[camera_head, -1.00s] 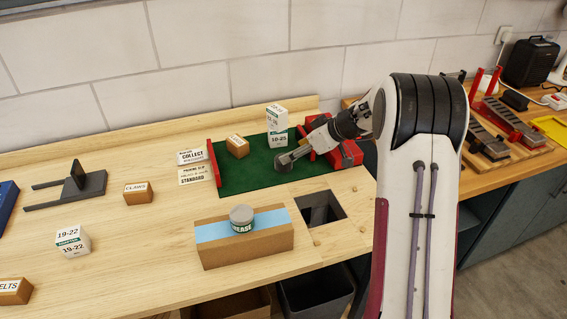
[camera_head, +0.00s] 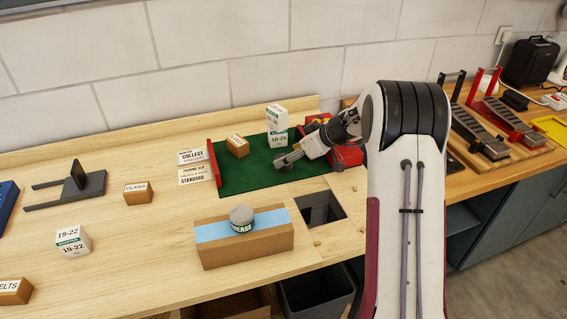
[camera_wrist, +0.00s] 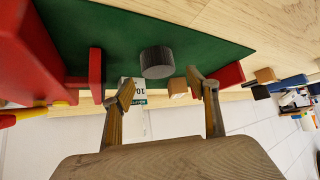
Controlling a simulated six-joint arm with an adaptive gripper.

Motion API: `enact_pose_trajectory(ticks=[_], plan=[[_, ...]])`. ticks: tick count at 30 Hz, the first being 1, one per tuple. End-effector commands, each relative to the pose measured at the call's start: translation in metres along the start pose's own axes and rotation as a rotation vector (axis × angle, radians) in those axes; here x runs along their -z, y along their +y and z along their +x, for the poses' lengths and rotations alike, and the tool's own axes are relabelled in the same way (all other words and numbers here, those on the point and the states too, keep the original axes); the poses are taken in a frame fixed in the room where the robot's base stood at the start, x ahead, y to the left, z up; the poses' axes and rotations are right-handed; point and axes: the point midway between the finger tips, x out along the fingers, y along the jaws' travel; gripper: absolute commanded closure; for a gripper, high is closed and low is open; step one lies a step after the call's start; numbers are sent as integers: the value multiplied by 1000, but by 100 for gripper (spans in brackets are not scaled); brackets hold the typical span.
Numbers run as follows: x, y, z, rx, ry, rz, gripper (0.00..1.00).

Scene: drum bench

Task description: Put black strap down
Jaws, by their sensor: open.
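A dark, short round roll (camera_wrist: 157,62), which looks like the black strap coiled up, rests on the green mat (camera_wrist: 215,48) in the wrist view. My gripper (camera_wrist: 160,88) is open, with its two fingers spread wide. The roll is just beyond the fingertips, roughly centred between them, with visible gaps to both. In the camera_head view my gripper (camera_head: 287,160) is low over the front right part of the green mat (camera_head: 235,182).
Red walls (camera_head: 214,163) bound the mat. In front stand a cardboard block (camera_head: 250,248) with a grease tin (camera_head: 242,217) and a square hole (camera_head: 320,209).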

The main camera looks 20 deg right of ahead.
Motion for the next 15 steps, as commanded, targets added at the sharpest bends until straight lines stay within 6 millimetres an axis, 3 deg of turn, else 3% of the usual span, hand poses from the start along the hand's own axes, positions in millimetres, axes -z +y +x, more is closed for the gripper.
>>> enact_pose_trajectory(ticks=[9, 15], plan=[[-7, 1, 33, 1, -1, -1, 41], [-7, 1, 42, 1, -2, -1, 41]])
